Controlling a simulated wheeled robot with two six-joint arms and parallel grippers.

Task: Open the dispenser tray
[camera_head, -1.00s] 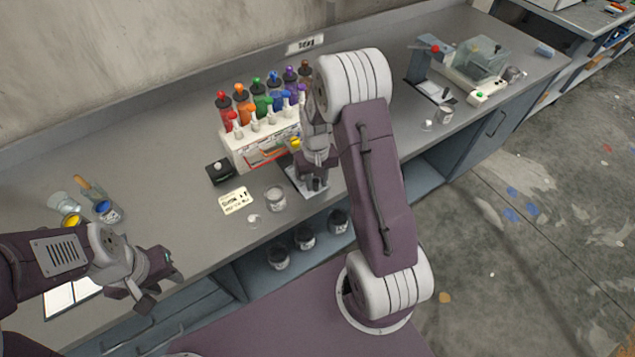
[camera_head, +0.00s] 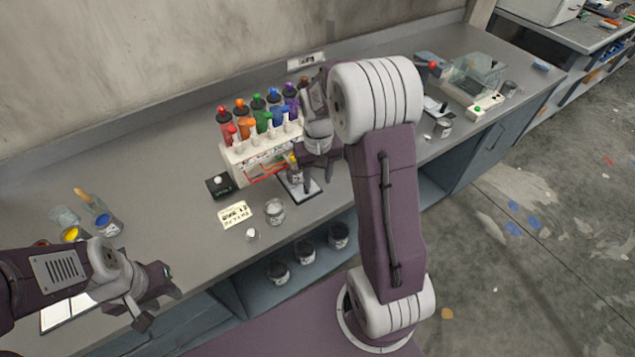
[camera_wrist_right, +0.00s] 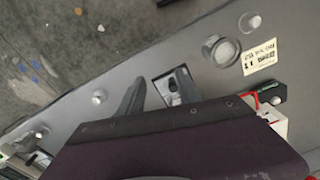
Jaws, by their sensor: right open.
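The dispenser (camera_head: 236,160) is a white rack on the bench with several coloured bottles on top. Its front has a red outlined part, perhaps the tray handle (camera_head: 266,173). A corner of the dispenser shows in the right wrist view (camera_wrist_right: 277,118). My right gripper (camera_head: 317,178) is open and empty at the dispenser's right front, above a small dark-framed plate (camera_head: 309,194). In the wrist view the right fingers (camera_wrist_right: 158,88) are spread beside this plate. The right arm hides the dispenser's right end. My left gripper (camera_head: 162,305) looks open and empty at the bench's front left, away from the dispenser.
Several dark cans sit on the shelf below (camera_head: 305,250). A yellow paint pot (camera_head: 71,234) and a blue one stand left.

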